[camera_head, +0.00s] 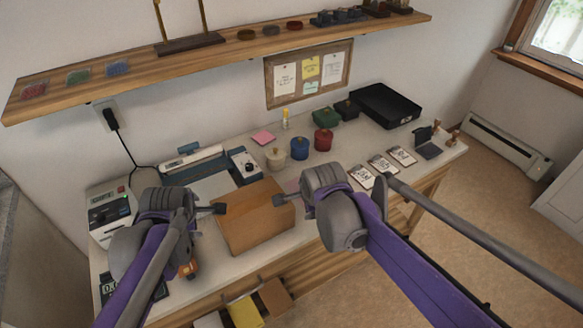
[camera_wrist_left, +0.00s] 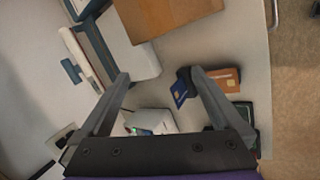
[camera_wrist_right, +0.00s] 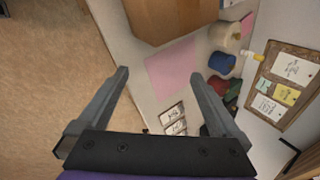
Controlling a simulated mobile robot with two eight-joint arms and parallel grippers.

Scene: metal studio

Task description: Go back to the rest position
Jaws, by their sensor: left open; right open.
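My left gripper (camera_head: 206,209) is just left of a brown cardboard box (camera_head: 256,218) in the head view. Its two fingers stand apart in the left wrist view (camera_wrist_left: 160,76), with nothing between them. My right gripper (camera_head: 284,200) is at the right side of the same box. Its fingers are also spread and empty in the right wrist view (camera_wrist_right: 158,76), over a pink sheet (camera_wrist_right: 172,70). The box sits beyond the fingertips in both wrist views. Whether any fingertip touches it in the head view I cannot tell.
The white desk (camera_head: 222,262) holds a label printer (camera_head: 110,213), red (camera_head: 323,139), blue (camera_head: 299,148) and cream pots (camera_head: 276,158), white cards (camera_head: 382,163) and a black tray (camera_head: 386,105). A wooden shelf (camera_head: 220,55) runs above. An open drawer (camera_head: 245,310) sticks out in front.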

